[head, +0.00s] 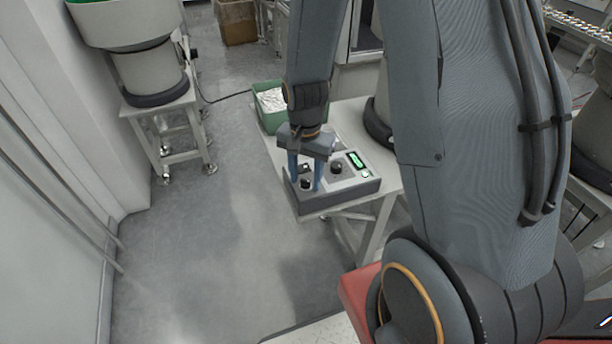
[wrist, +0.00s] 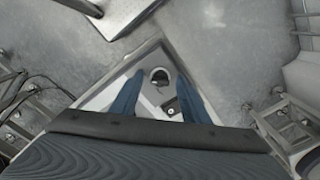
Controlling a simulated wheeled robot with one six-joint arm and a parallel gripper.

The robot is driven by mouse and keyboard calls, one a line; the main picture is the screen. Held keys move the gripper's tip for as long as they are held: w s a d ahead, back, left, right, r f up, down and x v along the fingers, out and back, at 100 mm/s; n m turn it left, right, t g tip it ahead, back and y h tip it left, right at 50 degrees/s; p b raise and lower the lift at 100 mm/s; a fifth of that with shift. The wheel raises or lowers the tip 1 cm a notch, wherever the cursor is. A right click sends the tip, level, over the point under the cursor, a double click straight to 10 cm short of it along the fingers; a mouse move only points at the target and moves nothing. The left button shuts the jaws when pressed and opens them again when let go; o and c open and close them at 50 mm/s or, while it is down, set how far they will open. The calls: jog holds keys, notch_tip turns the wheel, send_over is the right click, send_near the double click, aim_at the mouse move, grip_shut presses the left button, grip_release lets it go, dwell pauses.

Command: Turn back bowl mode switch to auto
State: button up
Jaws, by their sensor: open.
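A grey control box (head: 340,199) sits at the near corner of a white table. It carries a dark round knob (head: 305,184) at its left, a second dark knob (head: 336,168), a small dark switch near the fingers, a green-lit display (head: 356,160) and a light button. No labels are legible, so I cannot tell which setting a knob points to. My gripper (head: 306,181) points down over the left part of the box, its blue fingers open on either side of the left knob. In the wrist view a dark round knob (wrist: 160,76) shows between the fingertips. I cannot tell whether they touch it.
A green bin (head: 268,118) of white parts stands on the table behind the box. A bowl feeder (head: 148,70) on a stand is at the upper left. A cardboard box (head: 237,22) lies farther back. The floor left of the table is clear.

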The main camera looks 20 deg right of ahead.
jog(key=shift+c, duration=0.5)
jog(key=c, duration=1)
jog(key=shift+o, duration=0.2)
jog(key=shift+n, duration=0.3)
jog(key=n+p, duration=0.1)
jog(key=n, duration=0.2)
jog(key=shift+n+p, duration=0.3)
jog(key=shift+p, duration=0.1)
jog(key=n+p, duration=0.1)
jog(key=n, duration=0.3)
jog(key=shift+n, duration=0.3)
jog(key=n+p, duration=0.1)
jog(key=n, duration=0.3)
jog(key=n+p, duration=0.1)
jog(key=n, duration=0.4)
jog(key=shift+w, duration=0.1)
